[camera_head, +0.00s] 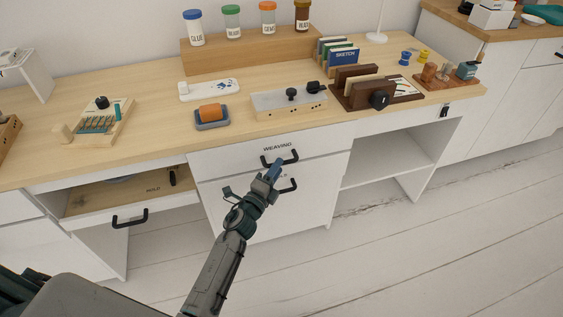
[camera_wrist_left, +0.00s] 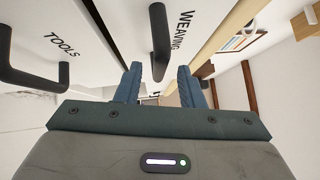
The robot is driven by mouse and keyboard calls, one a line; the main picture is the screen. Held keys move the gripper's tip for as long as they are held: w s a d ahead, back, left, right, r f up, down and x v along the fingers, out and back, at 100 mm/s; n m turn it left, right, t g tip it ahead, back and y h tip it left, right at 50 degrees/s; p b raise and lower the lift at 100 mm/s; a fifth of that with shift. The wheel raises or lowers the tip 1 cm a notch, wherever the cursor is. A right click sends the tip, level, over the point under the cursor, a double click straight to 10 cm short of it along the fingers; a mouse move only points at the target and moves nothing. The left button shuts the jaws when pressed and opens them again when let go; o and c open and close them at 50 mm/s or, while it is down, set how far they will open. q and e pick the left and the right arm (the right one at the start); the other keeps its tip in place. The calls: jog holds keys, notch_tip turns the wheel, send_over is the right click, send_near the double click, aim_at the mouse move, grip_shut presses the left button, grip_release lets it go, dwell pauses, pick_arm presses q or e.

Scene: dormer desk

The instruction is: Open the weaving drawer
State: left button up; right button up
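The weaving drawer (camera_head: 315,168) is a white front labelled WEAVING, shut under the wooden desk top. Its black bar handle (camera_head: 281,160) also shows in the left wrist view (camera_wrist_left: 159,42). My left gripper (camera_head: 272,172) is at this handle, with its blue fingers partly overlapping it in the head view. In the left wrist view the fingers (camera_wrist_left: 158,85) are apart, and the handle's near end lies between them without visible contact on both sides. My right gripper is not in view.
Below is a drawer labelled TOOLS with a black handle (camera_wrist_left: 32,65). At left an open drawer (camera_head: 130,193) sticks out. An open shelf (camera_head: 385,160) is at right.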

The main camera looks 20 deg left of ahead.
pick_arm(q)
jog(key=shift+x, duration=1.65)
grip_shut()
jog(key=shift+s+f, duration=0.1)
